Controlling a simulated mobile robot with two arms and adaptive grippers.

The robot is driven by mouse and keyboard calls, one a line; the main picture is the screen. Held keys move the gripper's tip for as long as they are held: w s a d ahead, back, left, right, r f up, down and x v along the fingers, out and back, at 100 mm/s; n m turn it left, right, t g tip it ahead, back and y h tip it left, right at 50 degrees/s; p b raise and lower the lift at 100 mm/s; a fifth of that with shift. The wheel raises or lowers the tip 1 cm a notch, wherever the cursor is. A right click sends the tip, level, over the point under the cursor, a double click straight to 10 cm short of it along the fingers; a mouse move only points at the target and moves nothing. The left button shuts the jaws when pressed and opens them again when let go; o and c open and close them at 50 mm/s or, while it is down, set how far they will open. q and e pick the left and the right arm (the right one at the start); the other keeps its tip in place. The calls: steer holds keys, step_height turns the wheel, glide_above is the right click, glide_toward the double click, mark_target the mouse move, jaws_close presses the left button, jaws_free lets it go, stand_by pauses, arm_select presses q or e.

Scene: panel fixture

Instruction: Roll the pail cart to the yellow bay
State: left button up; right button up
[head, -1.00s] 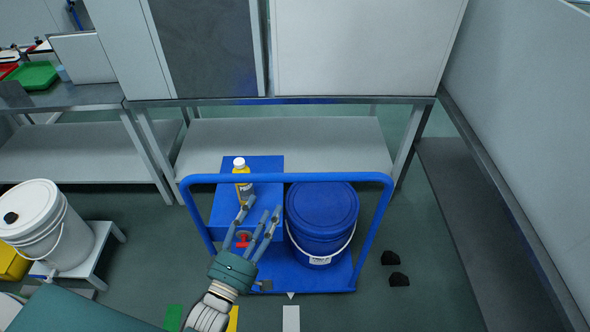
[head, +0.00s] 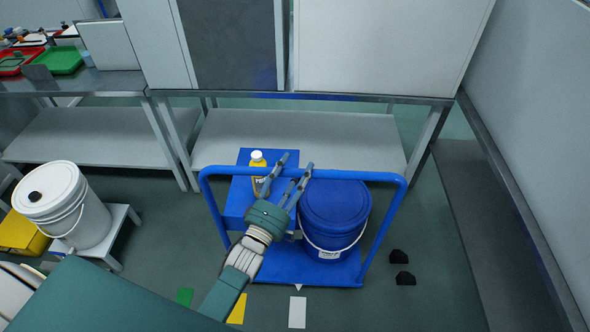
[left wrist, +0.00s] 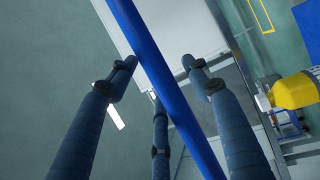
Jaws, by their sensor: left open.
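The blue pail cart (head: 270,262) stands in front of the bench, its push bar (head: 370,176) towards me. A blue lidded pail (head: 333,222) stands on its right side. A blue box (head: 236,205) is on its left, with a yellow white-capped bottle (head: 257,168) on top. My left gripper (head: 287,172) is open at the middle of the push bar. In the left wrist view the bar (left wrist: 158,85) runs between the spread fingers (left wrist: 160,75); contact cannot be told. A yellow floor patch (head: 237,309) lies in front of the cart. My right gripper is not in view.
Green (head: 184,297) and white (head: 297,312) floor patches flank the yellow one. A white bucket (head: 78,210) on a low stand is at left. A metal bench (head: 300,140) stands behind the cart. Two black pieces (head: 402,278) lie right of it. A yellow floor outline (left wrist: 262,14) shows in the left wrist view.

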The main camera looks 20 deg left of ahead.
mark_target(238, 174)
arm_select(q)
jaws_close()
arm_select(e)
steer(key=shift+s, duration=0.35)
arm_select(q)
steer(key=shift+a, duration=0.1)
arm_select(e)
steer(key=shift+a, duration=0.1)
arm_select(q)
steer(key=shift+s+a, duration=0.15)
steer(key=shift+a, duration=0.45)
steer(key=s+a, duration=0.1)
steer(key=a, duration=0.3)
steer(key=s+a, duration=0.1)
steer(key=a, duration=0.3)
steer(key=s+a, duration=0.1)
steer(key=a, duration=0.3)
steer(key=shift+s+a+f+p, duration=0.1)
steer(key=shift+s+a+p, duration=0.1)
steer(key=shift+s+p, duration=0.15)
steer(key=s+a+b, duration=0.2)
steer(key=s+a, duration=0.2)
steer(key=a, duration=1)
steer(key=shift+s+a+b, duration=0.2)
steer(key=shift+a+b, duration=0.1)
steer(key=shift+a, duration=0.1)
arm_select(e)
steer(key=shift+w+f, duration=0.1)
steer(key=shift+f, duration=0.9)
